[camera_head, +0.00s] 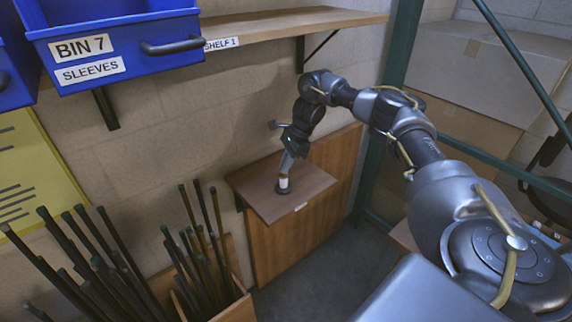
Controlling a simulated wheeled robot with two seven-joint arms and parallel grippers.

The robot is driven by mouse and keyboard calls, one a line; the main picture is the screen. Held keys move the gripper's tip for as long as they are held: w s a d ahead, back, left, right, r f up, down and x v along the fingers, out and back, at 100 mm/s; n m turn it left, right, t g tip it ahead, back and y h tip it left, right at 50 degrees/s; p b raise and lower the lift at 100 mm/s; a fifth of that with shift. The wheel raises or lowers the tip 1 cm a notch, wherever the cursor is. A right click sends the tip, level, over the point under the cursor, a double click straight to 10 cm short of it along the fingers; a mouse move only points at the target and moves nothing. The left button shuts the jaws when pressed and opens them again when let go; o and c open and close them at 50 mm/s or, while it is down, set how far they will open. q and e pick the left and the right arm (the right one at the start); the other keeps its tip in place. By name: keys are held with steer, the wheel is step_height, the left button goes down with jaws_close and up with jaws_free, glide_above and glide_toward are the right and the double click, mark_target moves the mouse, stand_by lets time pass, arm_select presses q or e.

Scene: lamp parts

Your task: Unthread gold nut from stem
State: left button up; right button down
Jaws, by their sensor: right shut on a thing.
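My right gripper (286,168) points down over a small wooden wall-mounted shelf and is shut at the top of a short white upright part (283,182). What it holds there appears to be the gold nut, but the fingers hide it and it is too small to make out. The white part stands on a round dark base (294,191) on the small shelf (268,206). The stem cannot be told apart from the white part at this size. My left gripper is not in view.
A blue bin (122,62) marked BIN 7 SLEEVES hangs at upper left beside a wooden shelf (290,22). Dark rods stand in a wooden box (232,305) at lower left. A green metal frame (404,40) and cardboard boxes (480,75) stand at right.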

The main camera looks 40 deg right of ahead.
steer(key=shift+w+r, duration=0.2)
steer(key=shift+r, duration=0.15)
steer(key=c, duration=1.6)
jaws_free()
steer(key=shift+o, duration=1)
steer(key=shift+s+a+f, duration=0.1)
steer(key=shift+f, duration=0.05)
steer(key=shift+r, duration=0.2)
steer(key=v, duration=0.7)
steer(key=shift+s, duration=0.1)
